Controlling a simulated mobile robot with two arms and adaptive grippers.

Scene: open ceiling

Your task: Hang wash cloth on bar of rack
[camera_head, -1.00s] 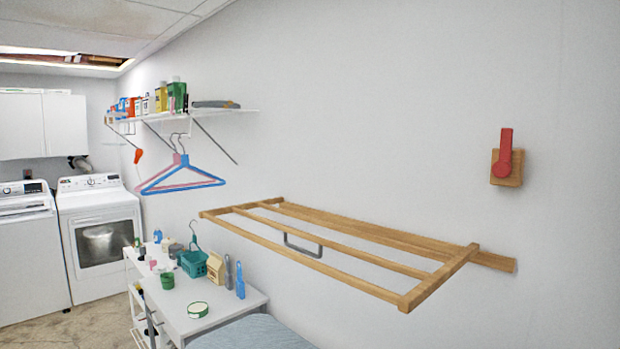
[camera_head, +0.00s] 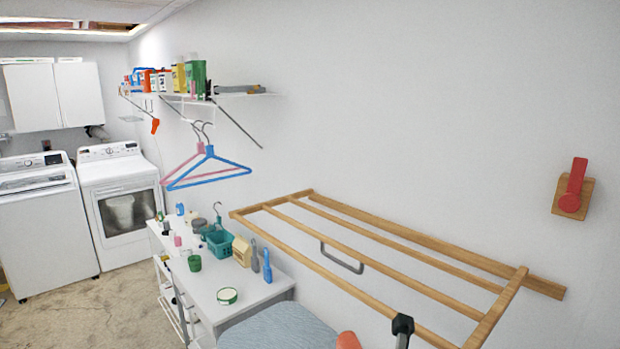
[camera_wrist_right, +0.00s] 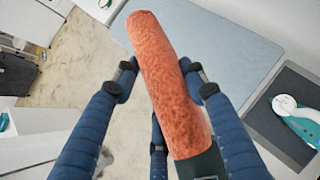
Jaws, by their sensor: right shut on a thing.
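The wash cloth (camera_wrist_right: 168,90) is orange-red, fluffy and rolled or folded into a long shape. My right gripper (camera_wrist_right: 161,84) is shut on it, with blue fingers on both sides in the right wrist view. In the head view only a bit of the cloth (camera_head: 348,341) and a dark tip of my right gripper (camera_head: 403,328) show at the bottom edge, in front of the rack's near bar. The wooden rack (camera_head: 400,284) juts from the wall at centre right, with several long bars that hold no cloth. My left gripper is not in view.
A grey handle-like loop (camera_head: 342,262) hangs from a rack bar. A blue-grey padded board (camera_head: 265,335) lies below the rack. Left of it, a white table (camera_head: 265,292) holds bottles and a teal basket (camera_head: 218,240). Hangers (camera_head: 205,170) hang under a wall shelf.

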